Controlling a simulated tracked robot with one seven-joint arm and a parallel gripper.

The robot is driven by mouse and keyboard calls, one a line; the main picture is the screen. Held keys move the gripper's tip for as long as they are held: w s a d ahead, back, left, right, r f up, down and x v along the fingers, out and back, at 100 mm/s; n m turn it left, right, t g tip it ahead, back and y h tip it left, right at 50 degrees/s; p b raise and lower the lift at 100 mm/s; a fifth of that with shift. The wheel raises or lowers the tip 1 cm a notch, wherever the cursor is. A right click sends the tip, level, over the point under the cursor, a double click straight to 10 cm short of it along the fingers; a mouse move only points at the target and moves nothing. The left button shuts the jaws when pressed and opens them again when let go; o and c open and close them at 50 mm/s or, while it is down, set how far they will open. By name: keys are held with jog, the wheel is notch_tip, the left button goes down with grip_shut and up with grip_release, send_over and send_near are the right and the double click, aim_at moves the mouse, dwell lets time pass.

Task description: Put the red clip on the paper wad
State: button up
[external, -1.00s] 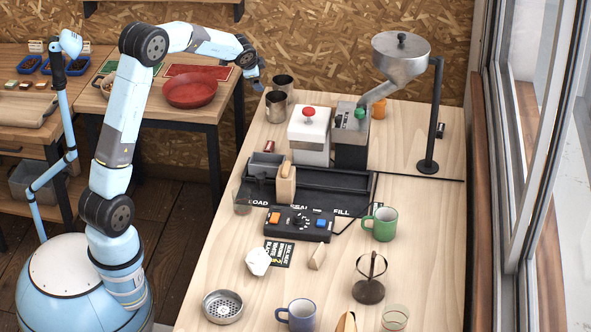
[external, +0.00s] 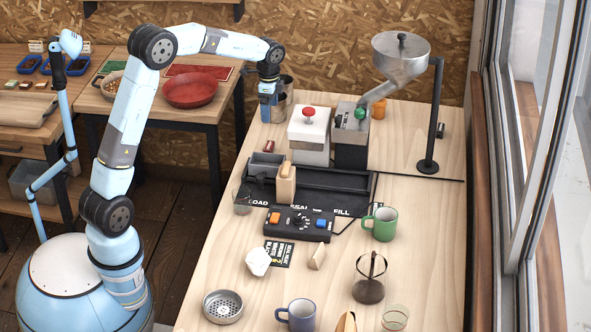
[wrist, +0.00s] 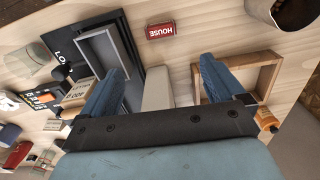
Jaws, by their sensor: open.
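A small red piece lettered HOUSE, which looks like the red clip (external: 268,146), lies on the table left of the white machine. In the wrist view the red clip (wrist: 161,31) lies flat, beyond the fingertips and clear of them. My gripper (external: 267,117) points down over the back left of the table, behind the clip. In the wrist view my gripper (wrist: 161,84) is open, its blue fingers apart with nothing held.
The white machine (external: 309,136) with a red knob stands right of my gripper, and metal cups (external: 283,88) stand behind it. A black tray (external: 330,193) and a control box (external: 298,224) lie toward the front. A wooden frame (wrist: 279,72) shows by one finger.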

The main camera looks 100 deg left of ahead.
aim_at(271, 146)
notch_tip(271, 146, down, 15)
jog(key=shift+w+a+f, duration=0.1)
jog(key=shift+w+f, duration=0.05)
dwell(0.7)
jog(key=c, duration=1.2)
jog(key=shift+r, duration=0.55)
jog(key=r, duration=0.2)
jog(key=shift+s+r, duration=0.2)
jog(key=shift+r, duration=0.15)
jog(key=s+d+r, duration=0.9)
jog(key=shift+s+d, duration=0.4)
